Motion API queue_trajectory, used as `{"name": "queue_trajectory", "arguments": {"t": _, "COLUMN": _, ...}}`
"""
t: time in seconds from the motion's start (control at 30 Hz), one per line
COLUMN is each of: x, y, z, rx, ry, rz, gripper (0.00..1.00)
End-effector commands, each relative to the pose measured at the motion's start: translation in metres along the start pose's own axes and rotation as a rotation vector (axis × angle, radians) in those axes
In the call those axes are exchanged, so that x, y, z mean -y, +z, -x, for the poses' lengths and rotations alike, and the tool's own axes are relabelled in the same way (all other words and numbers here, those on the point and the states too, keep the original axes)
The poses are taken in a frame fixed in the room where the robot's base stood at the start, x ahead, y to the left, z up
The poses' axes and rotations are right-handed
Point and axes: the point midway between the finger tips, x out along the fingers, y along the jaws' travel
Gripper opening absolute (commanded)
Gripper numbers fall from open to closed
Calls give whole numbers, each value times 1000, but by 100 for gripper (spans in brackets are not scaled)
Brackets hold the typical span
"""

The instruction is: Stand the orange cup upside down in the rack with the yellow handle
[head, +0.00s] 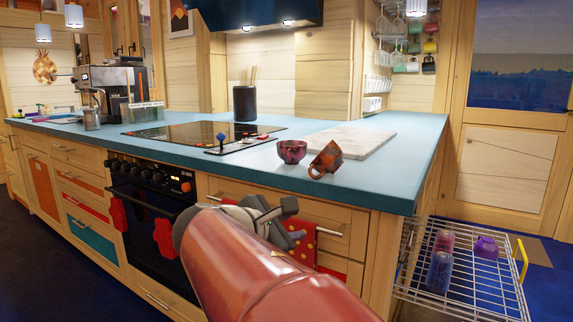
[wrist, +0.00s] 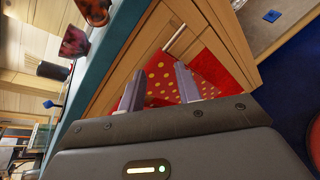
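The orange cup (head: 327,159) lies tipped on the blue counter near its front edge, with its handle towards the lower left. The rack (head: 484,282) with the yellow handle (head: 522,262) is a white wire rack, pulled out low at the right end of the counter. It holds a pink cup (head: 444,241), a blue cup (head: 438,270) and a purple cup (head: 486,246). My gripper (wrist: 160,84) is open and empty, in front of the cabinet and below the orange cup.
A dark red bowl-shaped cup (head: 292,151) stands just left of the orange cup. A pale board (head: 352,140) lies behind it. A hob (head: 200,134) and black pot (head: 244,103) are further left. A red spotted towel (head: 303,240) hangs near my gripper. The rack's front right has free room.

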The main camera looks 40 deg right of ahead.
Motion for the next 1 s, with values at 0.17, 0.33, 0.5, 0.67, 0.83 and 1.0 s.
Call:
{"name": "queue_trajectory", "arguments": {"t": 0.17, "x": -59, "y": 33, "z": -20, "rx": 242, "ry": 83, "rz": 345, "gripper": 34}}
{"name": "queue_trajectory", "arguments": {"t": 0.33, "x": -83, "y": 47, "z": -25, "rx": 343, "ry": 105, "rz": 477, "gripper": 34}}
{"name": "queue_trajectory", "arguments": {"t": 0.5, "x": -89, "y": 54, "z": -42, "rx": 354, "ry": 106, "rz": 490, "gripper": 34}}
{"name": "queue_trajectory", "arguments": {"t": 0.67, "x": -91, "y": 56, "z": -54, "rx": 351, "ry": 107, "rz": 489, "gripper": 34}}
{"name": "queue_trajectory", "arguments": {"t": 0.83, "x": -97, "y": 59, "z": -78, "rx": 351, "ry": 104, "rz": 489, "gripper": 34}}
{"name": "queue_trajectory", "arguments": {"t": 1.0, "x": -101, "y": 65, "z": -96, "rx": 351, "ry": 109, "rz": 487, "gripper": 34}}
